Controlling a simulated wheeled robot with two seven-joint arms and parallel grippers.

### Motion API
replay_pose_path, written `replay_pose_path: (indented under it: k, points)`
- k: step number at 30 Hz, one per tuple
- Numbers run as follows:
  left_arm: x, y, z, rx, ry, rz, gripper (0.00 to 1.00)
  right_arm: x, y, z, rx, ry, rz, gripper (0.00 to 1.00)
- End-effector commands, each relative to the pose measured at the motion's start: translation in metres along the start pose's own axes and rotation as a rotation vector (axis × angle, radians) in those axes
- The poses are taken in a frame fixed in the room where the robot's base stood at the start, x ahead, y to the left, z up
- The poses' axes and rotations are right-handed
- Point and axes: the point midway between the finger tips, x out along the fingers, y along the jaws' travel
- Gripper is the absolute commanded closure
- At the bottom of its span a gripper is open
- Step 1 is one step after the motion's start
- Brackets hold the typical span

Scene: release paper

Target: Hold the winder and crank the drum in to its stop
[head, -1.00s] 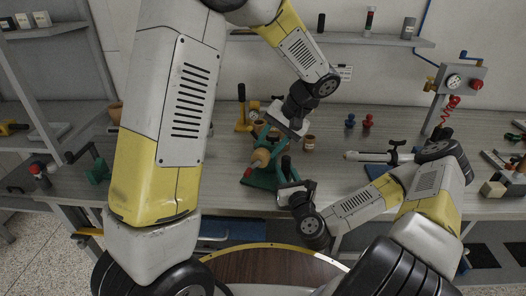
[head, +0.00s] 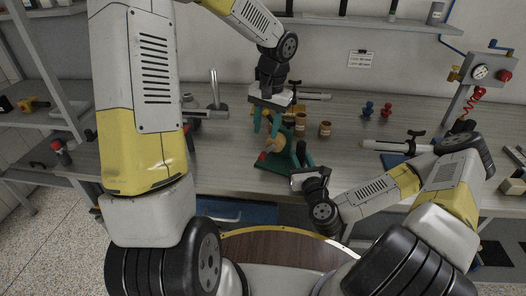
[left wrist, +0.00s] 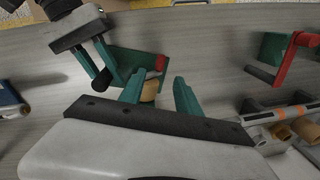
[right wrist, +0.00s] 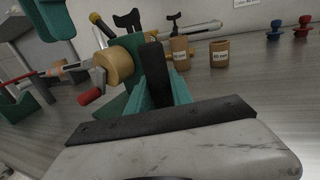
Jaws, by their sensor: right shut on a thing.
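The winder's green stand (head: 285,162) stands on the bench, with a tan drum (right wrist: 115,66) and a red crank handle (right wrist: 91,95) on its side. My right gripper (right wrist: 158,92) is shut on the winder's upright black grip (right wrist: 154,60), which shows between its green fingers. In the head view my right gripper (head: 298,160) is at the winder's right front. My left gripper (head: 266,122) is open above the winder, fingers pointing down. In the left wrist view the drum (left wrist: 150,91) and red handle (left wrist: 161,62) appear beyond the gap between its fingers, apparently not gripped.
Two tan labelled jars (right wrist: 180,54) (right wrist: 219,54) stand behind the winder. Blue (head: 368,108) and red (head: 387,110) pegs stand farther right. A green piece with a red bar (left wrist: 285,62) shows in the left wrist view. The bench between the winder and pegs is partly clear.

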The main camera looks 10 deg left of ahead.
Motion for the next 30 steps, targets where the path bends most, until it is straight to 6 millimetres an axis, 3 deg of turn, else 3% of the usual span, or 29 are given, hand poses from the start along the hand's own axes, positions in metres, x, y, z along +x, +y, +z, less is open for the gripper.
replay_pose_path:
  k: [6,13,18,26,27,30]
  points:
    - [0.048,0.000,0.001,0.001,-0.006,0.001,0.60,0.000,0.000,0.000,0.000,0.001,0.000,1.00]
    - [0.083,0.000,0.001,0.000,-0.003,0.000,0.60,0.000,0.000,0.000,0.000,0.001,0.000,1.00]
    - [0.094,-0.001,0.001,-0.001,-0.002,-0.001,0.60,0.000,0.000,0.000,0.000,0.001,0.000,1.00]
    - [0.095,-0.001,0.000,-0.001,-0.001,-0.001,0.60,0.000,0.000,0.000,0.000,0.001,0.000,1.00]
    - [0.095,-0.001,0.000,-0.001,-0.001,-0.001,0.62,0.000,0.000,0.000,0.000,0.001,0.000,1.00]
    - [0.095,-0.001,0.000,0.000,-0.001,-0.001,0.82,0.000,0.000,0.000,0.000,0.001,0.000,1.00]
